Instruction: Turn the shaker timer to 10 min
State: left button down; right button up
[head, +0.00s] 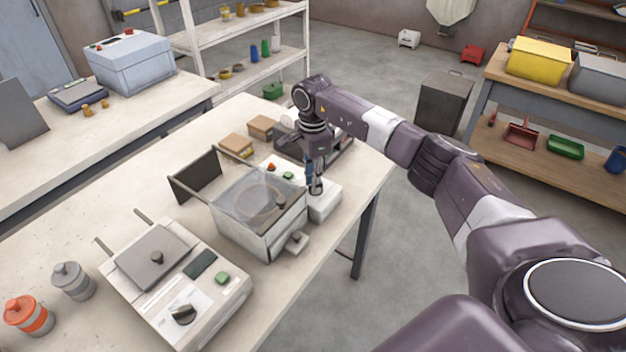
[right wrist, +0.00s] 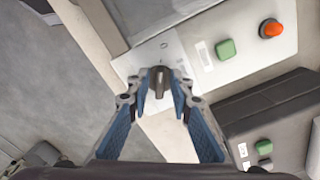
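A dark timer knob (right wrist: 158,78) stands on a white panel (right wrist: 165,48) in the right wrist view. My right gripper (right wrist: 160,92) is open, its two fingertips on either side of the knob with gaps showing. I cannot tell how far down the fingers reach around it. In the head view the right gripper (head: 316,188) points down over the white control box (head: 325,203) beside the clear-lidded shaker (head: 245,240); the knob is hidden there. The dial marks are too small to read. My left gripper is in neither view.
A green button (right wrist: 226,49) and an orange-red button (right wrist: 271,28) sit on the panel near the knob. Another machine with a dark knob (head: 182,314) stands at the front left of the bench (head: 306,285). Small brown boxes (head: 236,145) lie behind the shaker.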

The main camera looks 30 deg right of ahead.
grip_shut()
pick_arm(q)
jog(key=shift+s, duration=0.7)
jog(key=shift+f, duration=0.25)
pick_arm(e)
jog(key=shift+w+m, duration=0.1)
jog(key=shift+m, duration=0.3)
jog(key=m+b, duration=0.1)
jog(key=m, duration=0.2)
jog(key=shift+w+d+m+b, duration=0.1)
jog(key=shift+w+m+b, duration=0.05)
jog(key=shift+m+b, duration=0.25)
jog(key=m, duration=0.3)
jog(key=shift+w+d+m, duration=0.1)
jog(key=shift+m, duration=0.2)
jog(key=m, duration=0.2)
jog(key=shift+d+r+m, duration=0.1)
jog(key=shift+m, duration=0.3)
jog(key=m, duration=0.6)
jog(key=shift+w+d, duration=0.1)
jog(key=shift+d, duration=0.15)
pick_arm(q)
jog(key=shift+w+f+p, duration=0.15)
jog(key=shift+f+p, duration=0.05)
jog(key=shift+p, duration=0.25)
pick_arm(e)
jog(key=m, duration=0.6)
jog(key=shift+d+m, duration=0.25)
jog(key=shift+m, duration=0.15)
jog(key=shift+r, duration=0.1)
